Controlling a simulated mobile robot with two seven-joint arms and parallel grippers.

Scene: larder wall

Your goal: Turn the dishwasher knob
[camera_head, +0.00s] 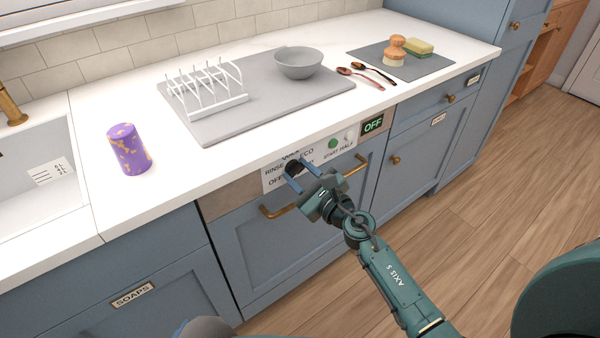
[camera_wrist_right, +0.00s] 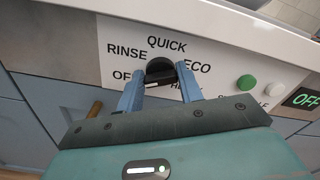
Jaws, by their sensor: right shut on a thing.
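The dishwasher's black knob (camera_head: 293,166) sits on a white label panel with RINSE, QUICK and ECO around it. My right gripper (camera_head: 301,175) reaches it from the front, with its blue fingers on either side. In the right wrist view the knob (camera_wrist_right: 159,68) is between the two fingertips, and the gripper (camera_wrist_right: 161,76) is shut on it. The fingers partly cover the lower labels. I cannot tell where the knob points. The dishwasher display (camera_head: 372,125) reads OFF. My left gripper is not in view.
A green button (camera_head: 333,143) and a white button are right of the knob. A brass handle (camera_head: 285,209) crosses the dishwasher door below my gripper. On the worktop above are a purple cup (camera_head: 129,149), a dish rack (camera_head: 205,88) and a grey bowl (camera_head: 298,63).

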